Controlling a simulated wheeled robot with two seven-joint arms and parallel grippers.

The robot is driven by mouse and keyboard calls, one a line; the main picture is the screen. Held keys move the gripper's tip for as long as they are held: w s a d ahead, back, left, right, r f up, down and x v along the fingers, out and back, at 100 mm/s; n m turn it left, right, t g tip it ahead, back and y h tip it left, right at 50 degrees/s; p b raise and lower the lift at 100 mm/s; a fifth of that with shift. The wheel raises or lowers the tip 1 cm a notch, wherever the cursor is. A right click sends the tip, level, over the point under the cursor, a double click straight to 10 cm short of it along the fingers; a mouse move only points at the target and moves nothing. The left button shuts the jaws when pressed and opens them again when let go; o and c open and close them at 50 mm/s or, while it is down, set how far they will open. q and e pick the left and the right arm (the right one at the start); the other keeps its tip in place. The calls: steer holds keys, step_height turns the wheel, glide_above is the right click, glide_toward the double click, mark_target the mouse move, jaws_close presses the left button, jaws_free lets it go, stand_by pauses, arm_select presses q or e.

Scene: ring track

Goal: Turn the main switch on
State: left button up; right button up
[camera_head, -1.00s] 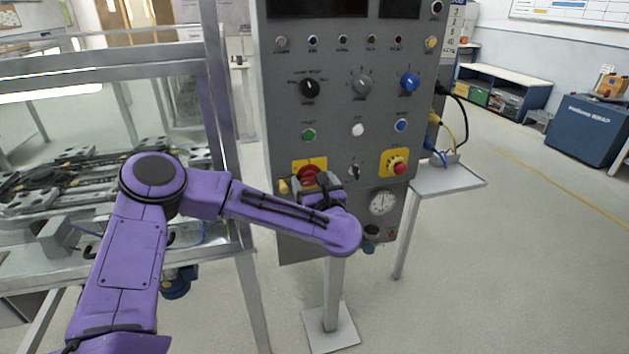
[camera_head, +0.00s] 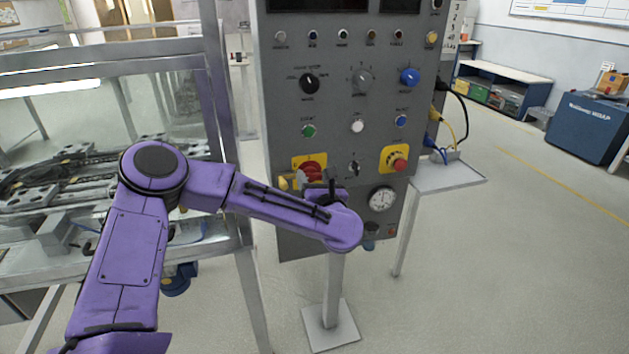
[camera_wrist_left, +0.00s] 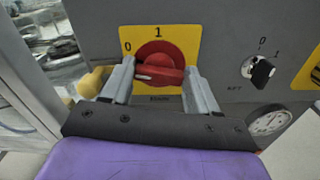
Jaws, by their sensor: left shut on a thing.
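The main switch is a red rotary knob (camera_head: 312,168) on a yellow plate, low on the front of the grey control panel. In the left wrist view the red knob (camera_wrist_left: 160,52) has a handle bar lying nearly level, with "0" marked at the upper left and "1" at the top. My left gripper (camera_wrist_left: 155,74) is shut on this handle, one finger at each end. In the head view my left gripper (camera_head: 313,186) is partly hidden by its own wrist. My right gripper is not in view.
A yellow piece (camera_wrist_left: 92,82) sticks out beside the left finger. A small key switch (camera_wrist_left: 257,70) and a gauge (camera_wrist_left: 268,122) are to the right. A red emergency button (camera_head: 400,165) is on the panel.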

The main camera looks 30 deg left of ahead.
arm_select(q)
steer(key=m, duration=0.3)
steer(key=shift+d+f+m, duration=0.1)
steer(key=shift+m, duration=0.3)
steer(key=m, duration=0.3)
steer(key=shift+w+m, duration=0.1)
steer(key=shift+m, duration=0.2)
steer(key=m+p, duration=0.1)
steer(key=m, duration=0.3)
steer(key=shift+d+f+p, duration=0.1)
steer(key=shift+p, duration=0.25)
steer(key=shift+f+m+p, duration=0.2)
steer(key=shift+m+p, duration=0.4)
steer(key=shift+m, duration=1.5)
steer(key=shift+f, duration=0.1)
steer(key=o, duration=1.1)
steer(key=shift+c, duration=0.2)
